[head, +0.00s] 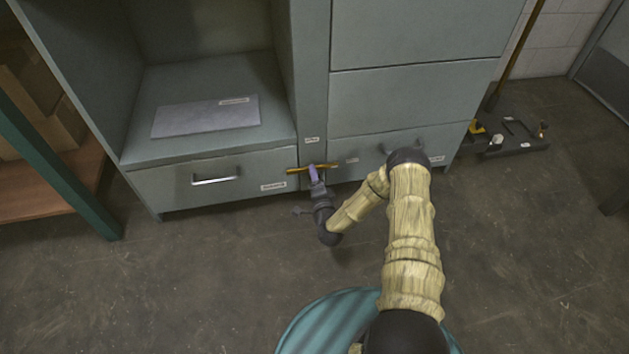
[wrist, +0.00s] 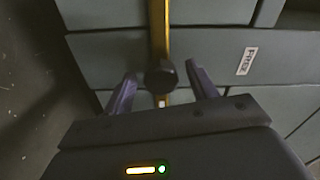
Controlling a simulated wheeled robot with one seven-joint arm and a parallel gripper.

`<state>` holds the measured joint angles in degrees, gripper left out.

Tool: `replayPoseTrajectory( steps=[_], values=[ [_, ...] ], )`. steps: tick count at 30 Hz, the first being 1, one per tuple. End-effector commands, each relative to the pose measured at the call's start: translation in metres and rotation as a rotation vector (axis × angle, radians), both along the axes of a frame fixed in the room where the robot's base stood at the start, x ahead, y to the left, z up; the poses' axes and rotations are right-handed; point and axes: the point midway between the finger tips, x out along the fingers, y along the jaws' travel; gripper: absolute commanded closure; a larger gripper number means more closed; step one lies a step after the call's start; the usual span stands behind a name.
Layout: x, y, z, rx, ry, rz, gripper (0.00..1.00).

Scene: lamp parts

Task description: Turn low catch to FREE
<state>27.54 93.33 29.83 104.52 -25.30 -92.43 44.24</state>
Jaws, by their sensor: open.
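The low catch (head: 296,170) is a yellow bar on the cabinet's narrow upright, between the lower drawers. In the head view it lies about level, across the upright. In the wrist view the bar (wrist: 160,30) runs up the picture, with a dark round knob (wrist: 161,76) on it. My gripper (head: 315,178) is at the catch, and its purple fingers hide part of the bar. In the wrist view my gripper (wrist: 160,75) is open, one finger on each side of the knob, with visible gaps. I cannot tell how deep the fingers reach.
A small label (wrist: 247,61) is beside the bar; its text is hard to read. A drawer with a handle (head: 214,180) is left of the catch. A grey plate (head: 207,116) lies on the open shelf above. A black wheeled base (head: 510,135) stands right.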

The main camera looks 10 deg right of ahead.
Motion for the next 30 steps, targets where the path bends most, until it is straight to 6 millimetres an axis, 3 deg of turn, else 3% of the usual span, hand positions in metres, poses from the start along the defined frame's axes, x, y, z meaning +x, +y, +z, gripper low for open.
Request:
replayPoseTrajectory(
  steps=[4, 12, 21, 30],
  values=[
    [0.0115, 0.0, -0.0003, 0.001, -0.001, -0.001, 0.43],
    [0.0127, 0.0001, 0.0009, 0.001, 0.0, 0.0, 0.43],
    [0.0124, 0.0001, 0.0006, 0.001, 0.0, 0.0, 0.99],
    [0.0136, -0.0038, 0.0007, -0.009, 0.001, -0.006, 1.0]
  ],
)
